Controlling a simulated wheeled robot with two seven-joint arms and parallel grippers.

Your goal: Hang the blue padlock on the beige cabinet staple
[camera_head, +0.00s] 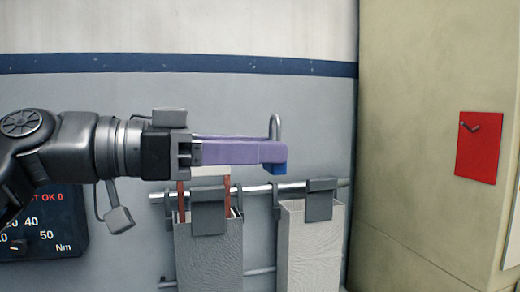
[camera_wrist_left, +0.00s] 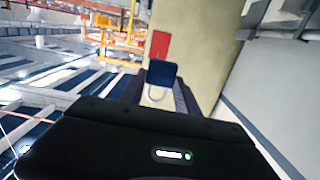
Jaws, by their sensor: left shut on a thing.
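My left gripper (camera_head: 275,152) reaches in from the left with purple fingers, shut on the blue padlock (camera_head: 279,169). The padlock's grey shackle rises above the fingers and its blue body shows just below them. In the left wrist view the blue padlock (camera_wrist_left: 162,73) sits between the fingertips (camera_wrist_left: 160,95), its shackle toward the camera. The beige cabinet (camera_head: 415,120) stands at the right with a red plate (camera_head: 478,147) on its face. A small metal staple (camera_head: 470,126) sticks out from the plate. The padlock is well to the left of the staple, apart from it. My right gripper is not in view.
Below the left gripper, a metal rail (camera_head: 258,190) on the wall carries two hanging grey bags (camera_head: 312,245). A dark torque display (camera_head: 40,225) is at the lower left. The space between the padlock and the red plate looks clear.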

